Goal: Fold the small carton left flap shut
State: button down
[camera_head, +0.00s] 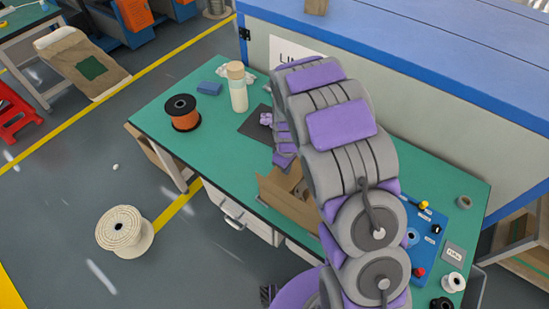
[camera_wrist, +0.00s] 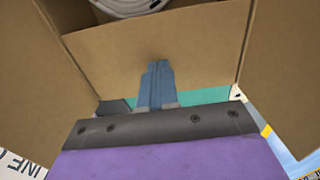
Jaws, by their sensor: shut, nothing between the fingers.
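The small brown carton (camera_head: 285,201) stands on the green table, partly hidden behind my arm in the head view. In the wrist view a wide cardboard panel (camera_wrist: 100,55) crosses the middle, with further cardboard flaps at the left (camera_wrist: 25,80) and right (camera_wrist: 285,70) edges, standing open. A white ring-shaped thing (camera_wrist: 130,5) shows inside the carton at the top. My gripper (camera_wrist: 158,68) is shut and empty, its blue-grey fingertips in front of the middle panel. I cannot tell whether they touch it. The fingertips are hidden in the head view.
On the green table (camera_head: 160,130) stand an orange spool (camera_head: 182,113), a white bottle (camera_head: 237,88) and a blue block (camera_head: 210,88). A blue panel with knobs (camera_head: 425,235) lies to the right of my arm. A grey-and-blue machine (camera_head: 400,95) borders the table's back.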

jog(key=shift+s+d+f+g, duration=0.15)
jog(key=shift+s+f, duration=0.3)
jog(key=shift+f, duration=0.1)
jog(key=shift+s+d+f+g, duration=0.1)
jog(key=shift+s+f+g, duration=0.05)
jog(key=shift+s+f, duration=0.35)
notch_tip(320, 180, up, 10)
jog(key=w+p, duration=0.2)
jog(key=p, duration=0.1)
jog(key=shift+a+r, duration=0.2)
jog(key=shift+a, duration=0.1)
jog(key=shift+d, duration=0.15)
